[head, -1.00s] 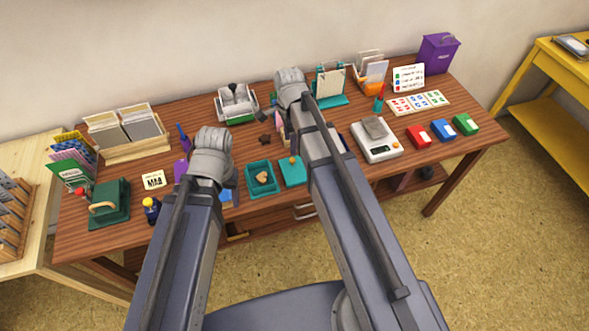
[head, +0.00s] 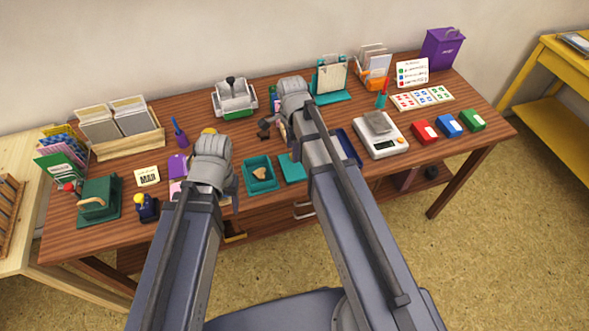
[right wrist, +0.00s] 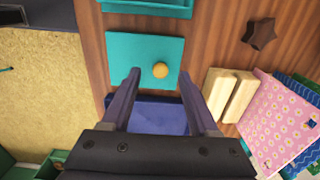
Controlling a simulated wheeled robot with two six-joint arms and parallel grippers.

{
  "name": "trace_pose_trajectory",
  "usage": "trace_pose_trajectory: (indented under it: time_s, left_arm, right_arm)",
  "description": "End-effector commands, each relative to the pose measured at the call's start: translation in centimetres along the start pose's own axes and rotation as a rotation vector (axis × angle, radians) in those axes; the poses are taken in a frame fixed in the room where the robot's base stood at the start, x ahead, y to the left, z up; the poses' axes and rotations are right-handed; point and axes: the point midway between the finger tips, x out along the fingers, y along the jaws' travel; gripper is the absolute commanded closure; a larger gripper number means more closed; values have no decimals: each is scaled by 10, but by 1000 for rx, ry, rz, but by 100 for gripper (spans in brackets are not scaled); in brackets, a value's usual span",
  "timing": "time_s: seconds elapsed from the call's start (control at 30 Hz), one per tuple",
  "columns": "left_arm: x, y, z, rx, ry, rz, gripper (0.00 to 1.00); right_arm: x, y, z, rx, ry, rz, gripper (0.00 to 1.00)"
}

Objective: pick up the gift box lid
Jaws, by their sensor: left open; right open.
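The gift box lid is a flat teal square with a round yellow knob. It lies on the brown table in the right wrist view (right wrist: 130,55). In the head view the lid (head: 290,168) is partly covered by my right arm. The teal gift box (head: 261,187) stands open to its left with a tan heart-shaped piece inside; its edge shows at the top of the right wrist view. My right gripper (right wrist: 158,74) is open and empty, its fingertips to either side of the knob in the picture; their height above the lid is unclear.
A blue tray (right wrist: 155,112) lies below the lid in the right wrist view. Two pale wooden blocks (right wrist: 230,92), a dark star (right wrist: 259,33) and a pink patterned sheet (right wrist: 282,120) lie to the right. The scale (head: 380,146) stands right of my right arm in the head view.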

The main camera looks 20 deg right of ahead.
Motion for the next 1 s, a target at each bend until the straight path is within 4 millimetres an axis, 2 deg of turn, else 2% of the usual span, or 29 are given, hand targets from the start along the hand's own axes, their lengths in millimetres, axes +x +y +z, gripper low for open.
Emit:
trace_pose_trajectory:
  time_s: [0.03, 0.1, 0.4, 0.93, 1.0]
  left_arm:
    - [14, 1, -1, 0, 0, 0, 39]
    - [19, 2, -1, 0, 0, 0, 39]
    - [20, 2, -1, 0, 0, 0, 39]
    - [20, 2, -1, 0, 0, 0, 39]
    - [20, 2, -1, 0, 0, 0, 39]
  right_arm:
    - [14, 0, 0, 0, 0, 0, 40]
    - [20, 0, 0, 0, 0, 0, 40]
    - [20, 0, 0, -1, 0, 0, 40]
    - [20, 0, 0, -1, 0, 0, 98]
    - [20, 0, 0, -1, 0, 0, 100]
